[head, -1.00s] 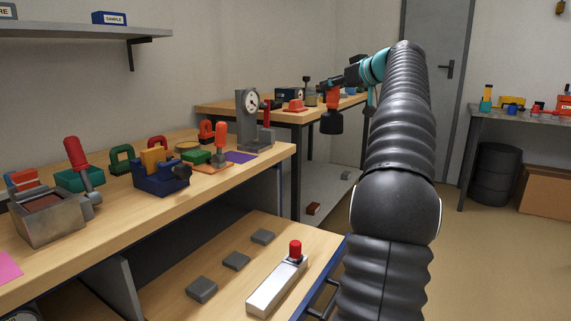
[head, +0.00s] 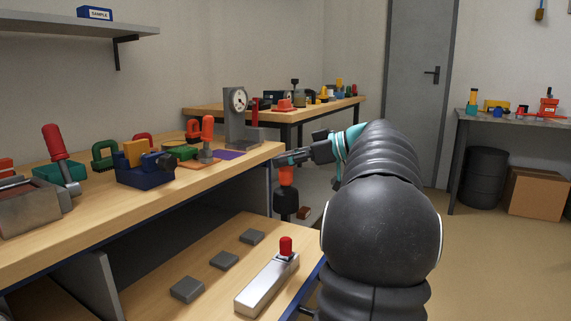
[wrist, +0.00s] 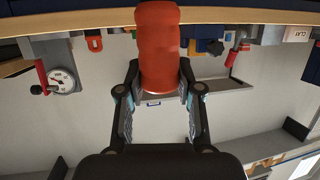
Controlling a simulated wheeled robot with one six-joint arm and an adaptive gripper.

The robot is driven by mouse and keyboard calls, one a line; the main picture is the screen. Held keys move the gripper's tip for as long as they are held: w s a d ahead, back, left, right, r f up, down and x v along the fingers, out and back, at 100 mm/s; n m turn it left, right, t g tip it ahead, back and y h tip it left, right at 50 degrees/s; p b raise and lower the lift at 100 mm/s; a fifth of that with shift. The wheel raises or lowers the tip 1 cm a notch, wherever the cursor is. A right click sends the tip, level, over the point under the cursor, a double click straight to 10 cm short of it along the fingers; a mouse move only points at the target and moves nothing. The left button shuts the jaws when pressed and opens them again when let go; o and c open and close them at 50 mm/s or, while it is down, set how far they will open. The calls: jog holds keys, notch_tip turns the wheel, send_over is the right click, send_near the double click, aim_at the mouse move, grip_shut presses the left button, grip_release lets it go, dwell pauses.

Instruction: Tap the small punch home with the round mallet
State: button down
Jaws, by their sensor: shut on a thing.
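My gripper (head: 287,159) is shut on the orange handle of the round mallet (head: 286,202), whose dark head hangs below the jaws. In the wrist view the orange handle (wrist: 158,40) rises between the fingers of my gripper (wrist: 158,72); the mallet's head is hidden there. The mallet is in the air beyond the drawer, apart from the red piece.
The workbench (head: 100,210) above the drawer holds a blue vise (head: 150,170), an orange-handled tool (head: 207,137) and a dial gauge stand (head: 237,120). Several flat grey blocks, one at the drawer's middle (head: 223,260), lie beside the metal block. Open floor (head: 480,260) lies at right.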

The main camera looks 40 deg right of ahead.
aim_at(286, 177)
notch_tip(286, 177, down, 7)
jog(key=b, duration=0.4)
jog(key=shift+f+b, duration=0.1)
jog(key=shift+b, duration=0.3)
jog(key=shift+f, duration=0.75)
jog(key=shift+r+p, duration=1.35)
jog(key=shift+r, duration=1.2)
jog(key=shift+f+b, duration=1.1)
jog(key=shift+f, duration=2)
jog(key=shift+r+p, duration=1.05)
jog(key=shift+r, duration=1.5)
